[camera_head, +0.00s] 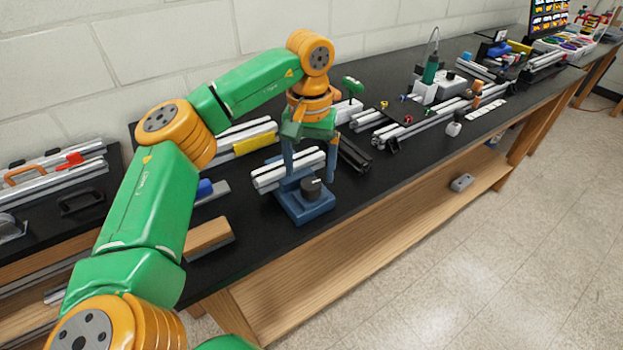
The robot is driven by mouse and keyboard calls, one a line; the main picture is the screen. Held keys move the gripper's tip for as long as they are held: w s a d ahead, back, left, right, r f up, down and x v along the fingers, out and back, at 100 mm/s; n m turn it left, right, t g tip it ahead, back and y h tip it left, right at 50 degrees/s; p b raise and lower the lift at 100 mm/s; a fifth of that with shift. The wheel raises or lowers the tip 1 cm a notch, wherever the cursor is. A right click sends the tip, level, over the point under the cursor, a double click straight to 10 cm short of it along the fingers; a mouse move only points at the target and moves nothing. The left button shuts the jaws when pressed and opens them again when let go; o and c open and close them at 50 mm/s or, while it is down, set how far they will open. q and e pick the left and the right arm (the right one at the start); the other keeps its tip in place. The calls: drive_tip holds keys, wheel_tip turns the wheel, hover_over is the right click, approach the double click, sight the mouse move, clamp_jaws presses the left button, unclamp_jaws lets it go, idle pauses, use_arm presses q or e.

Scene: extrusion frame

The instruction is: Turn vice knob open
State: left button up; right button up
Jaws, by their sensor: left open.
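The blue vice (303,208) stands on the black bench top near its front edge. A black knob (311,187) sits on its front side. Silver extrusion bars (270,180) lie across the top of the vice. My left gripper (310,168) points down from above, its two blue-grey fingers spread apart, one on each side of the bars as seen here. The fingertips show just above and behind the knob. I cannot tell whether they touch the bars or the vice. The knob is apart from both fingers. My right gripper is out of view.
A wooden block (208,238) lies left of the vice. A yellow piece (254,143) and more bars lie behind. A green-handled tool (351,87) stands behind to the right. A dark rail (353,152) lies right of the vice. Bench front right of the vice is clear.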

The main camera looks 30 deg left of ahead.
sight(311, 184)
use_arm(q)
wheel_tip(311, 184, down, 4)
drive_tip(key=shift+w+r, duration=0.1)
drive_tip(key=shift+r, duration=0.05)
clamp_jaws()
